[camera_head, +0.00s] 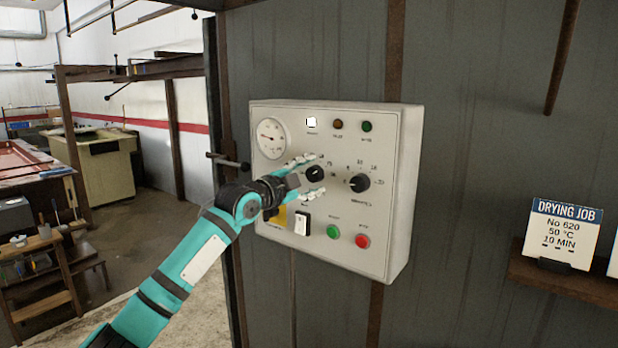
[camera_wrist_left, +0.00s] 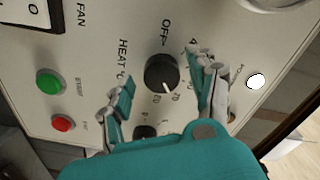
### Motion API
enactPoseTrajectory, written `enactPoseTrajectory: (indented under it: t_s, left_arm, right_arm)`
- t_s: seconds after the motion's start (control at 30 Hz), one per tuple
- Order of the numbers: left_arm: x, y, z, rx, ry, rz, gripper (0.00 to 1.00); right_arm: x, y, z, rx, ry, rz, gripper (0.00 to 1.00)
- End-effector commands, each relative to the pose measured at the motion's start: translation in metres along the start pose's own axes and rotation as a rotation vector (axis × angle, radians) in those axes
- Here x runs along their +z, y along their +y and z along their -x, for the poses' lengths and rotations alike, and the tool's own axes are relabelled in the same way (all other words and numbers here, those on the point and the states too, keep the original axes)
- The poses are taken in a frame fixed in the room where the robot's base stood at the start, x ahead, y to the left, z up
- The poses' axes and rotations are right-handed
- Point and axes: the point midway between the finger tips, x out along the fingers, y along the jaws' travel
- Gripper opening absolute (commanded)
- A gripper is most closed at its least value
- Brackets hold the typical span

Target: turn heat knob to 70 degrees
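The heat knob (camera_head: 315,173) is a round black dial on a pale control panel (camera_head: 392,225). It also shows in the left wrist view (camera_wrist_left: 161,72), with "HEAT °C" and "OFF" printed beside it. Its white pointer line points down in that view, towards small numbers, one of which looks like 70; the exact setting is hard to read. My left gripper (camera_head: 313,175) is open, its two fingers on opposite sides of the knob. In the left wrist view (camera_wrist_left: 164,86) gaps show between the fingers and the knob. My right gripper is not in view.
A second black knob (camera_head: 359,183) sits right of the heat knob. A white rocker switch (camera_head: 302,223), green button (camera_head: 333,231) and red button (camera_head: 362,241) lie below. A gauge (camera_head: 271,138) is upper left. A card (camera_head: 562,235) reads "50 °C, 10 MIN".

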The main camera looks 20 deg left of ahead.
Motion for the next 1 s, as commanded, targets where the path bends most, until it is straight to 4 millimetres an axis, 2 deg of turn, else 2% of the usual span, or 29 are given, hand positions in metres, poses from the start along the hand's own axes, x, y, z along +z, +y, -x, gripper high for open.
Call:
enactPoseTrajectory:
  t_s: [0.37, 0.57, 0.8, 1.0]
  left_arm:
    - [0.000, -0.001, 0.006, -0.002, 0.000, -0.001, 0.62]
    - [0.001, -0.001, 0.036, -0.003, -0.001, -0.004, 0.62]
    - [0.001, 0.000, 0.086, -0.002, -0.001, -0.003, 0.62]
    - [0.001, 0.000, 0.113, -0.001, -0.001, -0.001, 0.62]
  right_arm:
    - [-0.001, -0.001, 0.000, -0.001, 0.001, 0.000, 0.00]
    - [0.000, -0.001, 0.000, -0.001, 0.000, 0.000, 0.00]
    - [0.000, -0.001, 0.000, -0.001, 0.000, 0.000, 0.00]
    - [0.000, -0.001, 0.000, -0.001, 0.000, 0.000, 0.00]
